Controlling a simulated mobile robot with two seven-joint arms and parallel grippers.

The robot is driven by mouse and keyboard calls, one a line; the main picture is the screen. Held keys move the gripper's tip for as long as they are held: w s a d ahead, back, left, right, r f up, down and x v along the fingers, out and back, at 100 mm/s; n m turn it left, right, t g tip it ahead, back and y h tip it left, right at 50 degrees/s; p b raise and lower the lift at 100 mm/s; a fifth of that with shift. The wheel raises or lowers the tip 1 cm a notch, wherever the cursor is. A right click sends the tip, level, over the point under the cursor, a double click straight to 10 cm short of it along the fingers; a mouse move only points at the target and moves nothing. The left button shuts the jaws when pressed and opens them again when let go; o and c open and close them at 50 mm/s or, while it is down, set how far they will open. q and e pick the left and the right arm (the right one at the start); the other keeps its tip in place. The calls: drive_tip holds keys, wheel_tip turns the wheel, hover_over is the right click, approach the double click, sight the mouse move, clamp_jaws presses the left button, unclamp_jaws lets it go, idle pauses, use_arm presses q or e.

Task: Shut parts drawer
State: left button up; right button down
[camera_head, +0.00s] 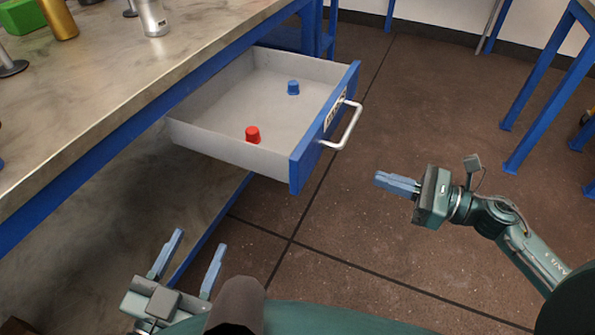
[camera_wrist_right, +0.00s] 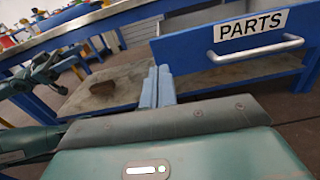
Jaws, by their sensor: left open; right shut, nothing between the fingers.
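The parts drawer (camera_head: 216,122) is pulled well out from under the workbench in the head view. Its blue front carries a pale bar handle (camera_head: 345,127). A red cap (camera_head: 252,134) and a blue cap (camera_head: 293,88) lie inside. In the right wrist view the drawer front (camera_wrist_right: 195,50) shows a PARTS label and the handle (camera_wrist_right: 255,50). My right gripper (camera_head: 378,180) is shut and empty, apart from the handle, to its lower right. It also shows in the right wrist view (camera_wrist_right: 157,72). My left gripper (camera_head: 198,240) is open and empty, below the drawer near the bench's lower shelf.
The workbench (camera_head: 105,95) fills the left side, with a silver cylinder (camera_head: 153,17), a gold cylinder (camera_head: 58,18) and a green block (camera_head: 22,16) on top. Blue table legs (camera_head: 535,115) stand at the right. The floor (camera_head: 420,95) beyond the drawer front is clear.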

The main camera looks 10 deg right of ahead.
sight(303, 155)
use_arm(q)
drive_tip(key=shift+s+d, duration=0.1)
use_arm(e)
drive_tip(key=x, duration=1.4)
drive_tip(key=shift+s+f, duration=0.1)
drive_tip(key=shift+a, duration=0.1)
